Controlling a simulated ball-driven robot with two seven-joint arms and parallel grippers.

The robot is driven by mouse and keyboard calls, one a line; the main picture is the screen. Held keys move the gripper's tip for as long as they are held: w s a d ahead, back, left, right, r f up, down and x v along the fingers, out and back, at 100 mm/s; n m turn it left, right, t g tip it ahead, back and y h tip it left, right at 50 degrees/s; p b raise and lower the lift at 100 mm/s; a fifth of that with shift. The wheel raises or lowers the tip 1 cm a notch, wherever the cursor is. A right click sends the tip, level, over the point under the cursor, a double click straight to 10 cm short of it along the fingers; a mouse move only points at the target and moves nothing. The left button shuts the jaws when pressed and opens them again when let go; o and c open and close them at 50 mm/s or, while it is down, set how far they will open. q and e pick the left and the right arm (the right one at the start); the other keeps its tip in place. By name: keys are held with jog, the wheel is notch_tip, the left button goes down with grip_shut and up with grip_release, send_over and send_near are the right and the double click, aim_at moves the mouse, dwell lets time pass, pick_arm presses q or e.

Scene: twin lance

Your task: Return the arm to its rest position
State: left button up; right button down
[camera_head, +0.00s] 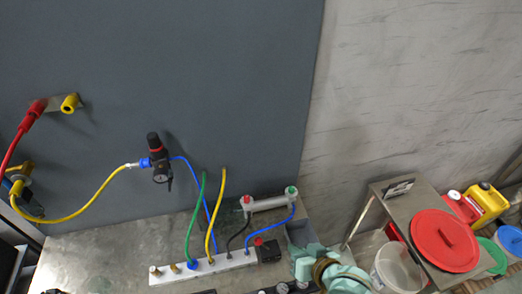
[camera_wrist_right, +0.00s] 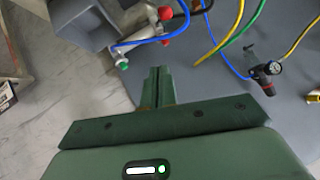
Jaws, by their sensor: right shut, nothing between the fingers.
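My right gripper (camera_head: 306,258) shows in the head view as a pale green shape at the lower middle, near the bench's front right part. In the right wrist view its two dark green fingers (camera_wrist_right: 158,86) are together with nothing between them. Beyond the fingertips in that view are a grey wall panel and a blue hose (camera_wrist_right: 145,41). No contact with any object shows. My left gripper is not in view.
A white manifold (camera_head: 205,268) with several coloured hoses lies on the bench left of the gripper. A grey open box (camera_head: 301,233) is close behind it. A white bucket (camera_head: 398,270) and red lid (camera_head: 445,241) stand right. A regulator (camera_head: 158,160) hangs on the panel.

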jog(key=s+d+r+n+g+h, duration=0.1)
jog(key=s+d+r+n+h, duration=0.1)
jog(key=s+d+r+h, duration=0.3)
jog(key=s+d+r+n+g+h, duration=0.1)
jog(key=d+r+n, duration=0.15)
jog(key=d, duration=0.45)
jog(key=s+d+r+n+h, duration=0.2)
jog(key=s+d+r+h, duration=0.2)
jog(key=d+r, duration=0.15)
jog(key=s+a+f+m+g+y+b, duration=0.15)
jog(key=f+b, duration=0.65)
jog(key=f, duration=1.5)
jog(key=s+a+f+g+y+b, duration=0.25)
jog(key=f+b, duration=0.55)
jog(key=f, duration=1.5)
jog(key=s+f+m+g+y+b, duration=0.1)
jog(key=s+f+m+g+b, duration=0.1)
jog(key=s+f+b, duration=0.9)
jog(key=s+f, duration=0.9)
jog(key=f, duration=0.4)
jog(key=shift+f+g, duration=0.3)
jog(key=shift+f, duration=0.05)
